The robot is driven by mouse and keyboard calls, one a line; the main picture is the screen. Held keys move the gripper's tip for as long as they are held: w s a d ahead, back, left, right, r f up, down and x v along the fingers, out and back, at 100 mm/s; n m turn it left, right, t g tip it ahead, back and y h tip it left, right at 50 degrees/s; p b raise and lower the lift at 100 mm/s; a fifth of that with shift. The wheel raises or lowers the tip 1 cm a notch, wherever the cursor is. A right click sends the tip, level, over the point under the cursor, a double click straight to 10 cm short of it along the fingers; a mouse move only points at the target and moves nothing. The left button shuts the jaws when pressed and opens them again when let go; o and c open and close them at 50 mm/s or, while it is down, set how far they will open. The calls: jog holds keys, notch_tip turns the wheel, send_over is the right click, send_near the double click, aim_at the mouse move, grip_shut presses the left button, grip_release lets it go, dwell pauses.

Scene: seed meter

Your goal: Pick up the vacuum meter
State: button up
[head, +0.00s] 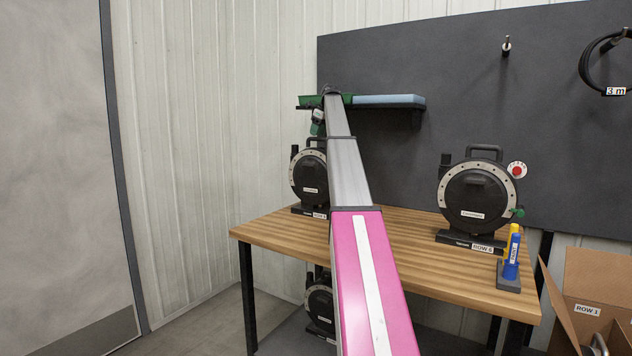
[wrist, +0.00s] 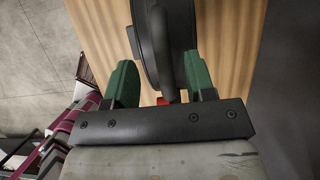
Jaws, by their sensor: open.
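A black round vacuum meter (head: 309,176) with a pale studded ring and a top handle stands upright on the left of the wooden bench, partly hidden by my arm. A similar meter (head: 474,198) stands on the right, on a base labelled ROW 6. My gripper (head: 318,122) is above the left meter, with its green fingers partly hidden by my arm. In the wrist view my gripper (wrist: 161,78) is open, with one green finger on each side of the black meter's handle (wrist: 161,50). Contact with the handle cannot be told.
The wooden bench (head: 400,262) has clear room between the two meters. Another meter (head: 320,303) sits below the bench. A shelf (head: 390,101) is on the dark panel above. An open cardboard box (head: 590,290) stands at right.

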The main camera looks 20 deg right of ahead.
aim_at(316, 138)
jog(key=x, duration=0.4)
jog(key=shift+s+d+f, duration=0.1)
jog(key=shift+d+f, duration=0.1)
grip_shut()
jog(key=shift+r, duration=0.1)
dwell(1.1)
